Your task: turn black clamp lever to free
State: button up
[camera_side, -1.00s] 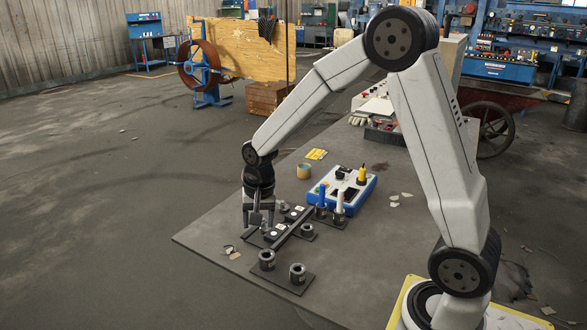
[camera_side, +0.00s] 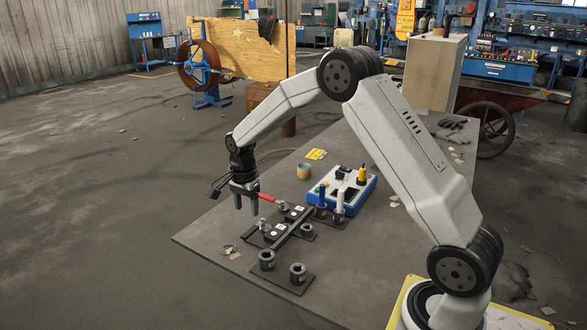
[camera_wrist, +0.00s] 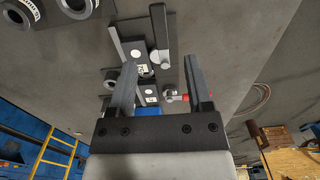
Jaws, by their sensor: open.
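The black clamp lever (camera_wrist: 159,27) shows upright in the wrist view, at the top centre, beside a dark plate with white dots. A grey piece (camera_wrist: 161,57) adjoins its lower end. In the side view the lever is too small to tell clearly on the clamp fixture (camera_side: 283,231). A red lever (camera_side: 267,197) stands out behind the fixture and also shows in the wrist view (camera_wrist: 183,97). My gripper (camera_side: 246,203) is open and empty, raised above the table at the fixture's far left.
A plate with two dark collars (camera_side: 310,279) lies at the near side of the table. A blue and white box (camera_side: 358,188) with upright probes stands behind the fixture. A tape roll (camera_side: 304,171) and yellow card (camera_side: 316,154) lie farther back. The table's left front is mostly clear.

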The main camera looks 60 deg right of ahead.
aim_at(248, 232)
jog(key=shift+f, duration=3.6)
grip_shut()
